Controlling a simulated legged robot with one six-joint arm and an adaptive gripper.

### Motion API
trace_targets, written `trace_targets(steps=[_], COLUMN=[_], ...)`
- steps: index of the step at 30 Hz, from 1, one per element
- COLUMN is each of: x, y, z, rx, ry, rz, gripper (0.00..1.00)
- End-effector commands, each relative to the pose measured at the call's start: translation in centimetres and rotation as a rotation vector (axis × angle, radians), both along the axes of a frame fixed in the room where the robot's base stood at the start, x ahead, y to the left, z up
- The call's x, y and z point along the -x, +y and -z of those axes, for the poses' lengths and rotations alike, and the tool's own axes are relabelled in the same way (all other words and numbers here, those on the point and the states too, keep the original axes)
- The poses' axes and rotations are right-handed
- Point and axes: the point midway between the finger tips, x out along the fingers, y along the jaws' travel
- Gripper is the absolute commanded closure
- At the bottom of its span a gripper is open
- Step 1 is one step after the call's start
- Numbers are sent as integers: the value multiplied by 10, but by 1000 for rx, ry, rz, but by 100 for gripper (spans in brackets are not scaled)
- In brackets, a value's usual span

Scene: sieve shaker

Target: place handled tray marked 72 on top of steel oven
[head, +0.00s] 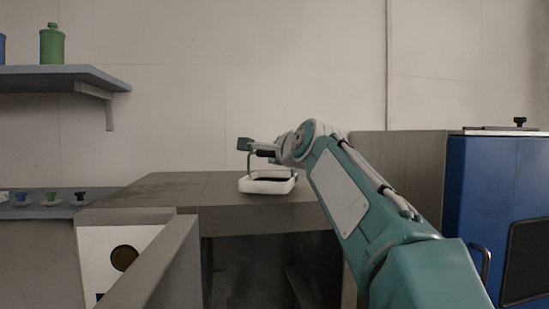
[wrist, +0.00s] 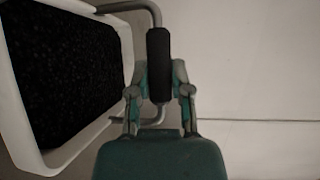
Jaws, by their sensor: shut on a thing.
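The handled tray (head: 267,187) is white, with a metal handle and dark grains inside. It also shows at the left of the wrist view (wrist: 111,128). I cannot read its number. My gripper (wrist: 160,95) is shut on the black grip of the handle (wrist: 158,55). In the head view my gripper (head: 264,153) is above the tray. The steel oven (head: 175,188) is grey, with a flat top and a dark front opening. The tray looks level over the oven's top; I cannot tell if it touches.
The oven's door (head: 165,270) stands open toward me, beside a pale panel with a round dial (head: 124,258). A blue cabinet (head: 490,190) stands at the right. A wall shelf (head: 60,78) with a green bottle (head: 52,46) is at upper left. The oven top's left side is clear.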

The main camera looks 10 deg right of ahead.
Motion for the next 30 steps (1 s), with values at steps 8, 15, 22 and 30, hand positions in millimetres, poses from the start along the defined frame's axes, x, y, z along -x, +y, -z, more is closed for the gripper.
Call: trace_targets(steps=[8,15,22,30], x=[0,0,0,4], y=[0,0,0,-1], z=[8,10,10,7], rx=[0,0,0,0], ry=[-1,1,1,0], rz=[1,1,1,1], gripper=[100,47,39,39])
